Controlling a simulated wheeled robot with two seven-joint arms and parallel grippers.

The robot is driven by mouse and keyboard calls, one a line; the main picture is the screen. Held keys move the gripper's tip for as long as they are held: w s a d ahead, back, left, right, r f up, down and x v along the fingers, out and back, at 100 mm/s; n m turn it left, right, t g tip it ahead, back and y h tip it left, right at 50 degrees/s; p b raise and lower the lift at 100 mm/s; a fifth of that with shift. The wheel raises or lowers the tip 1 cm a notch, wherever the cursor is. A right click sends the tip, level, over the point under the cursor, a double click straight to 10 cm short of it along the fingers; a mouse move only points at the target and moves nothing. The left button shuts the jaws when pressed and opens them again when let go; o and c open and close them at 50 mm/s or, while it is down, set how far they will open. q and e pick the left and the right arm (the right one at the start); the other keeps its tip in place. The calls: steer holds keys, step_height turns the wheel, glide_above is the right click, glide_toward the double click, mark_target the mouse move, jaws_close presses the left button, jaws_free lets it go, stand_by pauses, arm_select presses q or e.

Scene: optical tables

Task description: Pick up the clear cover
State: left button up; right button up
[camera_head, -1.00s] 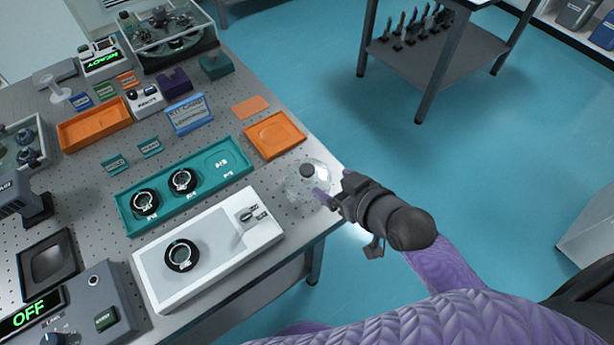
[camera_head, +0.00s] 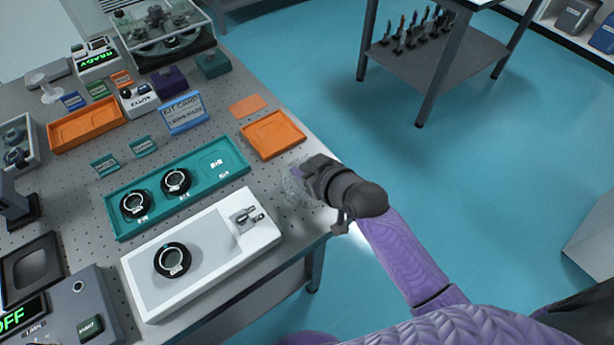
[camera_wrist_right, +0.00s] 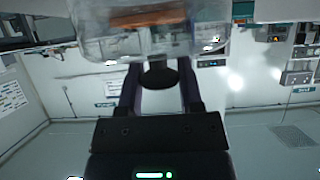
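The clear cover (camera_head: 294,194) is a transparent dome on the table near its right edge, partly hidden by my right gripper (camera_head: 302,172). In the right wrist view the cover (camera_wrist_right: 105,42) fills the upper middle, with its dark round knob (camera_wrist_right: 159,75) between the two fingers of my right gripper (camera_wrist_right: 161,82). The fingers are spread on either side of the knob; firm contact is not visible. The head view hides the knob behind the gripper. My left gripper is not in view.
A white fixture (camera_head: 205,292) with a black ring stands left of the cover. A teal tray (camera_head: 150,223) with two black rings lies behind it. An orange tray (camera_head: 272,135) sits beyond the cover. Open floor lies right of the table edge.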

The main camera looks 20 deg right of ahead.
jaws_close()
